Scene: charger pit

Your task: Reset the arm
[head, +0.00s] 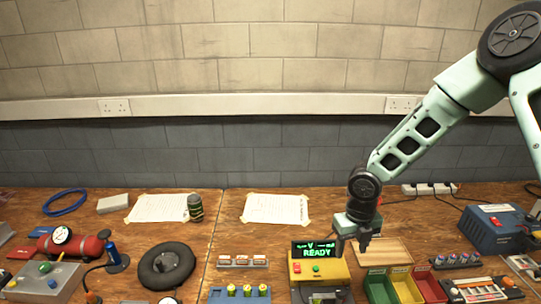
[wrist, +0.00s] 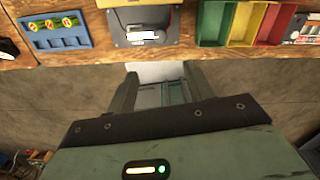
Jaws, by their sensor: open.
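My arm reaches in from the right in the head view, its gripper (head: 353,245) hanging down over the bench beside the yellow charger (head: 323,271). The charger's screen reads "READY" in green. In the wrist view my gripper (wrist: 158,78) shows its two fingers apart with nothing between them. In that view the fingers lie below the bench's front edge, with a dark charger part (wrist: 143,27) just above them in the picture. The gripper holds nothing.
Green, yellow and red bins (head: 402,287) stand right of the charger. A blue battery holder (head: 240,294) is at its left, with a black wheel (head: 166,265) and red cylinder (head: 72,243) farther left. A blue power unit (head: 490,229) stands at right.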

